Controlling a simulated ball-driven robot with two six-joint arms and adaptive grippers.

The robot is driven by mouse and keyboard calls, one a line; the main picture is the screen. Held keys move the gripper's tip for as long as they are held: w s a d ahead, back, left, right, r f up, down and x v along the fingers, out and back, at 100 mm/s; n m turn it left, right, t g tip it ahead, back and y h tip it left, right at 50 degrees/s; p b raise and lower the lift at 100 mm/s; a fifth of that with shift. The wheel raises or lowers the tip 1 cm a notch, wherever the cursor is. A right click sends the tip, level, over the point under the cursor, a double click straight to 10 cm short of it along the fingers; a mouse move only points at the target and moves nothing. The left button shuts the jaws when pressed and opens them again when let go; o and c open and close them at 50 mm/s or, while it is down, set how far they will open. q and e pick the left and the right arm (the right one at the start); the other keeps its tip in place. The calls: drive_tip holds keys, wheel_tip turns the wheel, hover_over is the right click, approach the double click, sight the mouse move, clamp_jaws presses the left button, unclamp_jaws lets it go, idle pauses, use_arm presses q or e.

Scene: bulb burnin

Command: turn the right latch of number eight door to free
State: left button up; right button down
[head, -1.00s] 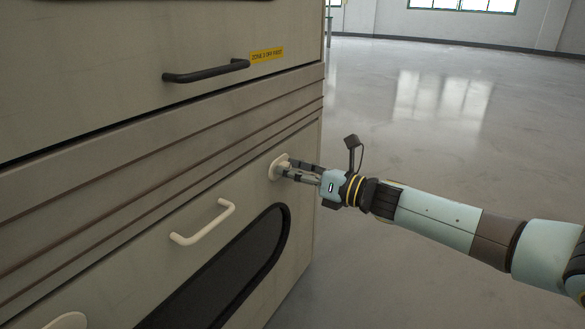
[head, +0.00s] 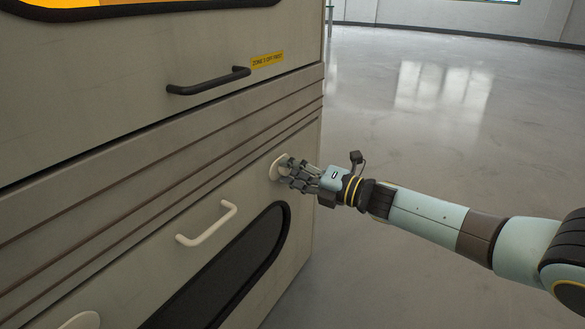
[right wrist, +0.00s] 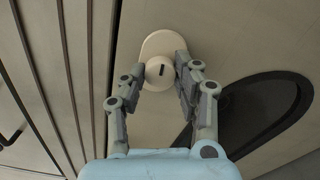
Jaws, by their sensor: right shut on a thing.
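The right latch (head: 276,168) is a cream knob on a rounded plate near the right end of the lower door (head: 150,245). In the right wrist view the latch (right wrist: 160,72) has a round hub with a short dark mark. My right gripper (head: 290,170) is shut on the latch, with a finger on each side; it also shows in the right wrist view (right wrist: 158,92). The fingers hide part of the latch in the head view. A second cream latch (head: 80,321) shows partly at the bottom left. No door number is visible. My left gripper is out of view.
The lower door has a cream handle (head: 207,225) and a dark oval window (head: 230,270). Above are a black handle (head: 208,82) and a yellow label (head: 267,60). Open grey floor (head: 440,130) lies right of the cabinet.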

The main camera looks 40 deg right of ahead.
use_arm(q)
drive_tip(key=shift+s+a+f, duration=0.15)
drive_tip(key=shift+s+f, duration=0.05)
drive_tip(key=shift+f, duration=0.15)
use_arm(e)
drive_tip(key=shift+m, duration=0.7)
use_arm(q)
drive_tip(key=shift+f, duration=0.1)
use_arm(e)
drive_tip(key=c, duration=1)
unclamp_jaws()
drive_tip(key=shift+o, duration=0.2)
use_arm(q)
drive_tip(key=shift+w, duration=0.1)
use_arm(e)
drive_tip(key=v, duration=1.2)
drive_tip(key=shift+f, duration=0.1)
